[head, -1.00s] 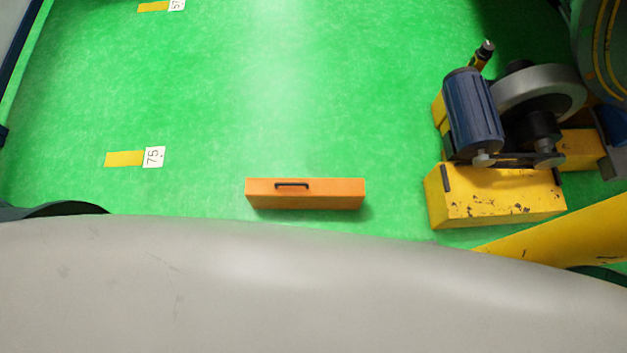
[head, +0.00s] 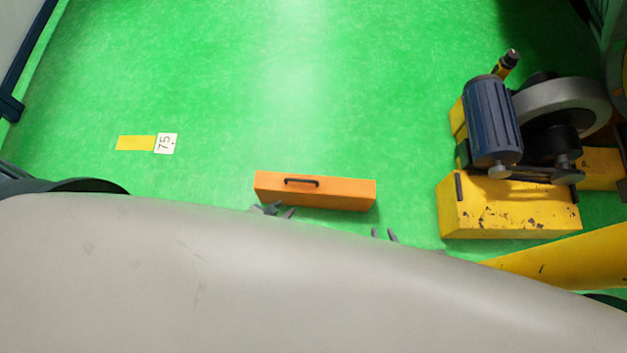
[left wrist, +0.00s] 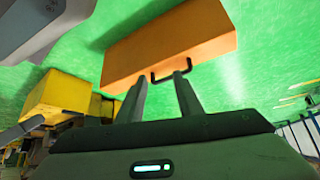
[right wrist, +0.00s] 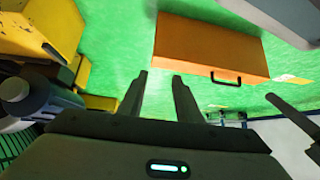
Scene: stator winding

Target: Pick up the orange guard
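The orange guard (head: 330,192) is a long box with a dark handle on top, on the green floor in the head view. In the head view only the fingertips of my left gripper (head: 273,211) show at its near left edge, and those of my right gripper (head: 384,235) near its right end. In the left wrist view the open fingers (left wrist: 159,88) point at the guard (left wrist: 165,45), close to its handle. In the right wrist view the open fingers (right wrist: 161,74) are apart from the guard (right wrist: 210,48), with nothing between them.
A yellow machine base (head: 510,210) with a blue motor (head: 490,120) and a grey wheel stands to the right. A yellow beam (head: 570,250) lies at the lower right. A yellow floor marker (head: 135,143) is at the left. Green floor beyond the guard is clear.

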